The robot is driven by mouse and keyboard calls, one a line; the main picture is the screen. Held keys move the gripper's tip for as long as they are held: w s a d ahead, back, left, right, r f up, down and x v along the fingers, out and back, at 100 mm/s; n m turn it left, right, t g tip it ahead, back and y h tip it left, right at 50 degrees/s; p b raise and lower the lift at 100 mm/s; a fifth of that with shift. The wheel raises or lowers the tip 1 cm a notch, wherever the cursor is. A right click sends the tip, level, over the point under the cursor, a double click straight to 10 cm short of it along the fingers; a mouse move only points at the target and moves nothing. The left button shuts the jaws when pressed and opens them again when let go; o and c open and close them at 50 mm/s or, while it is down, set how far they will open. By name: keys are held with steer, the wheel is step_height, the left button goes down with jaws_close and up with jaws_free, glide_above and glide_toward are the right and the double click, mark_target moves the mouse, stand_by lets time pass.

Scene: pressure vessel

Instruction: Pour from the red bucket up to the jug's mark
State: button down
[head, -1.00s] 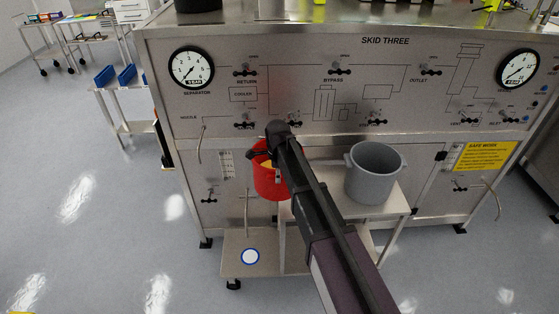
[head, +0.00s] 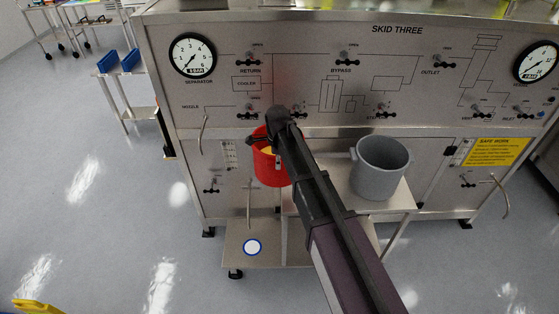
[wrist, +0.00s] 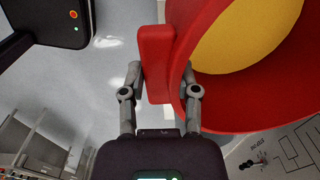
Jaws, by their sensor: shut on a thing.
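The red bucket (head: 268,171) hangs in front of the skid's panel, left of the grey jug, and looks roughly upright in the head view. Yellow contents (wrist: 245,35) show inside it in the wrist view. My gripper (wrist: 160,82) is shut on the bucket's red handle (wrist: 155,60), one finger on each side. In the head view my arm hides part of the bucket and most of the gripper (head: 262,140). The grey jug (head: 380,170) stands upright on a small raised shelf, apart from the bucket. Its mark and its inside bottom cannot be made out.
The shelf (head: 345,200) holding the jug stands before the panel (head: 320,100) with its valves and gauges. Open floor lies at left; a yellow object (head: 35,307) shows at bottom left.

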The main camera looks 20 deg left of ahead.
steer(key=shift+f, duration=0.15)
steer(key=shift+w+d+f+g+y+b, duration=0.15)
steer(key=shift+d+f+y+b, duration=0.2)
steer(key=shift+d+y+b, duration=0.3)
steer(key=shift+w+d+f+g+y+b, duration=0.2)
steer(key=shift+d+f+y+b, duration=0.1)
steer(key=shift+d+y+b, duration=0.35)
steer(key=shift+w+d+f+g+y+b, duration=0.15)
steer(key=shift+d+f+y+b, duration=0.2)
steer(key=shift+d+y+b, duration=0.25)
steer(key=shift+y, duration=0.3)
steer(key=shift+w+d+f+g+y+b, duration=0.15)
steer(key=shift+d+y+b, duration=0.15)
steer(key=shift+d+b, duration=0.1)
steer(key=shift+w+d+f+g+y+b, duration=0.1)
steer(key=shift+d+f+g+y+b, duration=0.05)
steer(key=shift+d+y+b, duration=0.2)
steer(key=shift+w+d+r+y, duration=0.15)
steer(key=shift+d+r+y, duration=0.25)
steer(key=shift+d, duration=0.2)
steer(key=shift+w+d+r+y, duration=0.15)
steer(key=shift+d+r+y, duration=0.15)
steer(key=shift+d, duration=0.25)
stand_by(0.8)
steer(key=shift+w+d+f+g+y+b, duration=0.2)
steer(key=shift+d+g+y+b, duration=0.3)
steer(key=shift+y+b, duration=0.6)
stand_by(0.8)
